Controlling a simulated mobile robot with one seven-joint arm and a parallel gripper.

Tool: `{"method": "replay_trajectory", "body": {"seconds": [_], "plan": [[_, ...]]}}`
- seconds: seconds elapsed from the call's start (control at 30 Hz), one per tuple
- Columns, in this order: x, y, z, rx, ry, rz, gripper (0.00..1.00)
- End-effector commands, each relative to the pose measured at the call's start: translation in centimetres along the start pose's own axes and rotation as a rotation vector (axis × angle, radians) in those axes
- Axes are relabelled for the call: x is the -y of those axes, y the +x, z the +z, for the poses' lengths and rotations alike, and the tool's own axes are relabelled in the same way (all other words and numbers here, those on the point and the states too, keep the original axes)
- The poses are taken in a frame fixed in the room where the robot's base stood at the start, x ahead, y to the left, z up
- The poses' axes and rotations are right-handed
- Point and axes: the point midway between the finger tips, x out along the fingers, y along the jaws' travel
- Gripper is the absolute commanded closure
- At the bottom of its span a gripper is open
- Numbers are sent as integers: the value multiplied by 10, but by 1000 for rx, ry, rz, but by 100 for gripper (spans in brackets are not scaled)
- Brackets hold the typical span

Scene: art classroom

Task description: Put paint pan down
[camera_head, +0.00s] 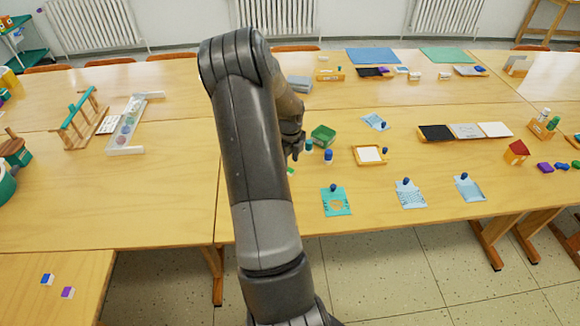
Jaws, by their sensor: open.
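My arm reaches from the bottom centre over the table (190,190). My gripper (298,147) shows only in part past the arm's far end, pointing down, open. Just right of it stand a green open box (322,132) and small blue-topped pots (328,157). A small green piece (290,171) lies on the table just below the gripper. I cannot tell which thing is the paint pan; one may be hidden behind my arm.
An orange-framed white tray (370,155) and patterned cards with blue knobs (336,201) lie to the right. A green-and-wood rack (77,122) stands at the left. The table's front left area is bare. Small blocks (67,292) lie on the lower-left table.

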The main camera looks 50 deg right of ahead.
Motion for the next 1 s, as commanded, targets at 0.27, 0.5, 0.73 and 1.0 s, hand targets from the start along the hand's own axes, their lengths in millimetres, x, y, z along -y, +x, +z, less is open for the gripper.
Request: {"method": "replay_trajectory", "body": {"seconds": [0.27, 0.5, 0.73, 1.0], "plan": [[0, -60, 1, 2, -2, -3, 58], [0, -82, 0, 0, -1, -1, 58], [-4, -88, 2, 6, -22, 0, 58], [-80, -149, 30, 99, -449, -7, 58]]}}
